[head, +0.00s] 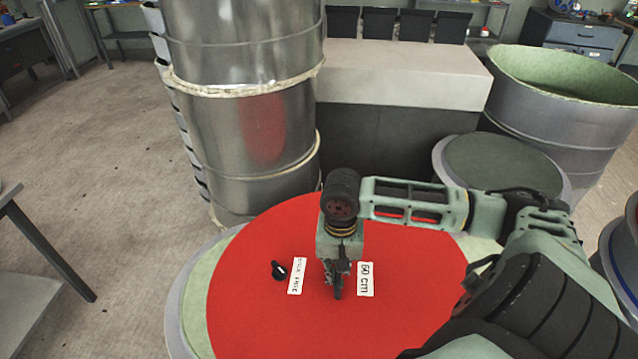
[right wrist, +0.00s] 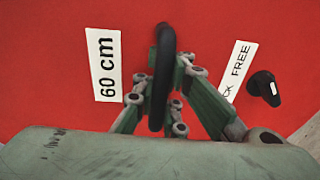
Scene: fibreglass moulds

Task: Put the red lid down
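The red lid (head: 250,235) is a large round disc in the head view. It has a black handle (right wrist: 162,95), a "60 cm" label (head: 366,279) and a second label (head: 297,275), partly readable as "FREE" in the right wrist view. My right gripper (head: 337,280) points down at the lid's middle, its fingers closed around the handle. The lid is over a round mould with a pale green top (head: 203,290), which shows as a crescent on the left. I cannot tell whether the lid touches it. My left gripper is out of view.
A small black knob (head: 279,271) is on the lid. A tall metal cylinder (head: 250,130) stands just behind it on the left. A low round dark green-topped mould (head: 500,165) and a large open drum (head: 560,120) are behind right. Floor (head: 90,170) is clear at left.

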